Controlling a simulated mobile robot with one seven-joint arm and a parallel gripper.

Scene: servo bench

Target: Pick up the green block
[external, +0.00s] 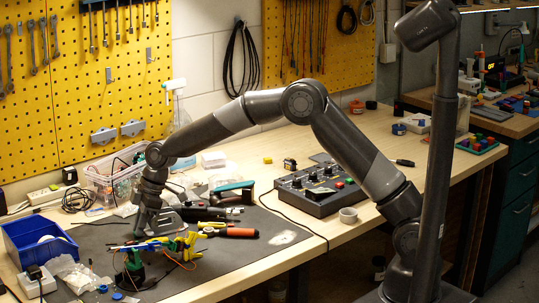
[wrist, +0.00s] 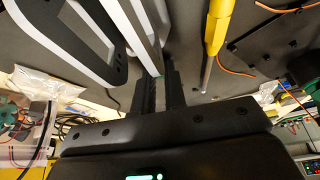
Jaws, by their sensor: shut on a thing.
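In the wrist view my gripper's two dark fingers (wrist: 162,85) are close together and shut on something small. I cannot make out the block in the external view. I cannot tell whether it touches the mat.
A blue, yellow and green jointed mechanism (external: 160,245) with loose wires lies close in front of my gripper. Screwdrivers (external: 240,232) lie to the right. A blue bin (external: 38,240) stands left, and a clear parts box (external: 112,178) behind. The mat's front right is mostly clear.

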